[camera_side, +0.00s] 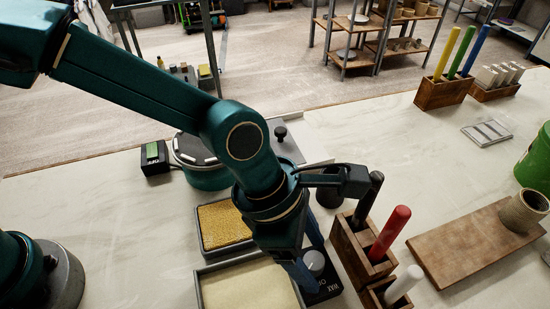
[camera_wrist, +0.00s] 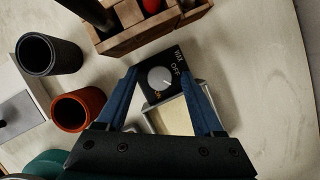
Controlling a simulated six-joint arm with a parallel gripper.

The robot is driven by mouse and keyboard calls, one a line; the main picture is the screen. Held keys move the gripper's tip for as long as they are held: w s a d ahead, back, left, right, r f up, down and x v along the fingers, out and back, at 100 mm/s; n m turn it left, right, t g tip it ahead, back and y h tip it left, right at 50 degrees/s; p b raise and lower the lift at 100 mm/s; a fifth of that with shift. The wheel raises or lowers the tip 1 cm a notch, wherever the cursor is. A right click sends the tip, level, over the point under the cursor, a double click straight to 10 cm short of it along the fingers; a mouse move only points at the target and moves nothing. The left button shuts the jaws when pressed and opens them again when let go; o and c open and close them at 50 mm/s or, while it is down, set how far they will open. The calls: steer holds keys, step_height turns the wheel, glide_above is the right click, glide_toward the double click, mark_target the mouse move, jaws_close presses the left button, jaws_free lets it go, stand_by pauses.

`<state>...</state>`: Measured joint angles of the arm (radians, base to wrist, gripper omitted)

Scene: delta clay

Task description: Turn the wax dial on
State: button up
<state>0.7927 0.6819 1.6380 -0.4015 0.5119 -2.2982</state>
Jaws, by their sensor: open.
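The wax dial is a black box (camera_wrist: 178,72) with a round grey knob (camera_wrist: 160,78) on top. White lettering reading WAX and OFF shows on one side of the knob, and a small orange mark shows at its near edge in the wrist view. In the side view the knob (camera_side: 314,262) is partly behind my gripper. My gripper (camera_wrist: 158,72) is open, with its blue fingers on either side of the knob. I cannot tell whether they touch it. The knob's pointer is too small to read.
Wooden holders (camera_side: 348,245) with black, red and white handles stand close to the right of the dial. Trays of yellow grains (camera_side: 203,239) and pale material (camera_side: 200,289) lie to its left. Dark and orange cups (camera_wrist: 80,110) stand nearby in the wrist view.

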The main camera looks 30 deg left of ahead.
jaws_close()
steer(key=shift+m, duration=0.4)
steer(key=m+g, duration=0.1)
steer(key=m, duration=0.1)
steer(key=shift+w+m, duration=0.15)
steer(key=shift+m, duration=0.15)
steer(key=m+g, duration=0.1)
steer(key=m, duration=0.2)
steer(key=shift+w+m+g, duration=0.1)
steer(key=shift+m+g, duration=0.2)
steer(key=shift+g, duration=0.1)
steer(key=m+g, duration=0.1)
steer(key=m, duration=0.2)
steer(key=m+y, duration=0.1)
steer(key=m, duration=0.2)
steer(key=shift+w+d+g, duration=0.15)
steer(key=shift+g, duration=0.25)
steer(key=shift+m+y, duration=0.3)
